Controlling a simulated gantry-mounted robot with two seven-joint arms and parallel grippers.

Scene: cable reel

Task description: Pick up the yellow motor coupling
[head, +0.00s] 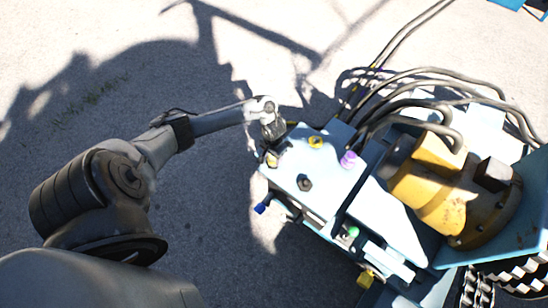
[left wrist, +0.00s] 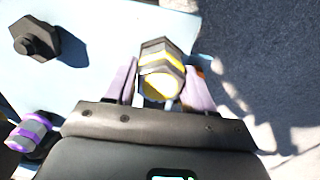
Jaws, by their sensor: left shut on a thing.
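The yellow-banded motor coupling (left wrist: 160,68), with dark hex parts, stands between the two fingers of my left gripper (left wrist: 160,88) in the left wrist view. The fingers are shut on it from both sides. In the head view my left gripper (head: 271,140) is over the left corner of the pale blue machine top (head: 288,170), and a bit of yellow coupling (head: 271,160) shows just under it. I cannot tell whether the coupling still touches the surface. My right gripper is not in view.
On the machine top are another yellow fitting (head: 315,142), a black hex fitting (head: 304,183) and a purple fitting (head: 348,160). A yellow motor (head: 430,190) and black hoses (head: 425,75) lie to the right. Bare pavement (head: 190,235) is on the left.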

